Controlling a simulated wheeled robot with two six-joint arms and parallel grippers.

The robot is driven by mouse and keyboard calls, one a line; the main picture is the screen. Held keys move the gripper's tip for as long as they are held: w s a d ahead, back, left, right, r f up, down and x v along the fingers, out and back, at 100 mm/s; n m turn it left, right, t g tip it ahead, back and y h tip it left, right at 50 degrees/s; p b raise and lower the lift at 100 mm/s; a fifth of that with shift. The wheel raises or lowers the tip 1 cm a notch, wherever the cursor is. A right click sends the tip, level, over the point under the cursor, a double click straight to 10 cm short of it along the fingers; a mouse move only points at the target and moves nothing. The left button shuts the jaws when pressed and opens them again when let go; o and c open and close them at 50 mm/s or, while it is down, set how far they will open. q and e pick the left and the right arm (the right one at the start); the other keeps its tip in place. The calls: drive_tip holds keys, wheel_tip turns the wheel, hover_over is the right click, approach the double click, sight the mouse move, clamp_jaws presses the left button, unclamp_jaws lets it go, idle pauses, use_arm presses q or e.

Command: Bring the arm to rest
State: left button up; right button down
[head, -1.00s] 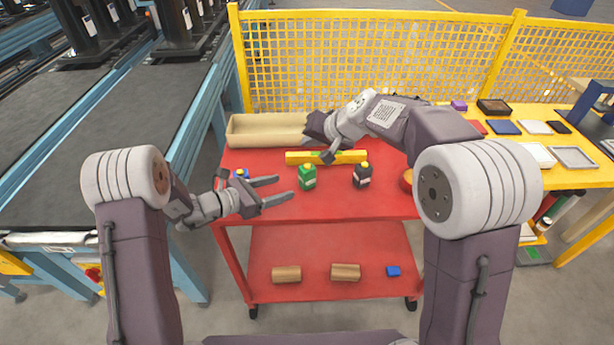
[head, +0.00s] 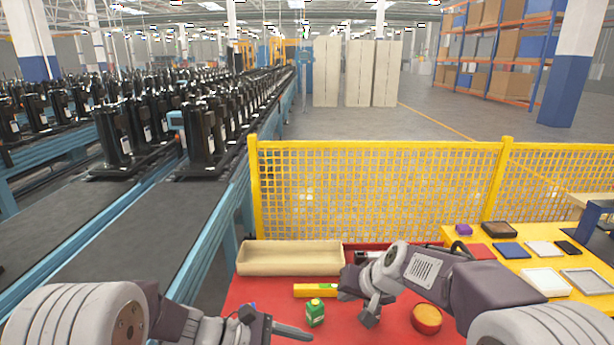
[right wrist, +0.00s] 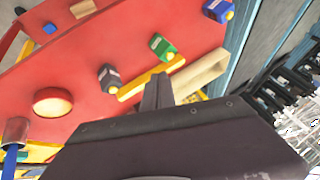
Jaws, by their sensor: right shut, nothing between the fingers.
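My right arm reaches in from the right over the red cart (head: 260,290). In the head view its dark right gripper (head: 350,283) points left, close to the yellow spirit level. The right wrist view shows its fingers (right wrist: 157,92) together, with nothing held. My left gripper (head: 290,331) is at the bottom edge of the head view, left of the green bottle. Only one finger shows clearly, so its opening is hidden.
On the cart are a beige tray (head: 290,258), the yellow level (head: 315,290), a green bottle (head: 315,313) and a red round container (head: 427,319). A dark bottle (right wrist: 109,78) shows in the wrist view. Yellow fence (head: 375,190) stands behind; conveyors (head: 120,235) run left.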

use_arm(q)
drive_tip(key=s+a+f+m+g+y+p, duration=0.25)
drive_tip(key=s+a+m+y, duration=0.35)
drive_tip(key=s+m, duration=0.3)
drive_tip(key=a+f+m+t+y, duration=0.2)
drive_tip(key=a+m+y, duration=0.3)
drive_tip(key=a, duration=0.5)
drive_tip(key=shift+w+a+f+m+b, duration=0.2)
drive_tip(key=shift+a+f+m+b, duration=0.15)
drive_tip(key=shift+m, duration=0.75)
use_arm(e)
drive_tip(key=s+d+f+g+h, duration=0.1)
drive_tip(key=s+d+f, duration=0.3)
drive_tip(key=s, duration=0.6)
drive_tip(key=s+d+f+n+g+h, duration=0.1)
drive_tip(key=s+d+f+g, duration=0.3)
drive_tip(key=s, duration=0.7)
drive_tip(key=shift+d+f+n+h, duration=0.2)
drive_tip(key=shift+f+n+h, duration=0.1)
drive_tip(key=shift+f+h, duration=0.3)
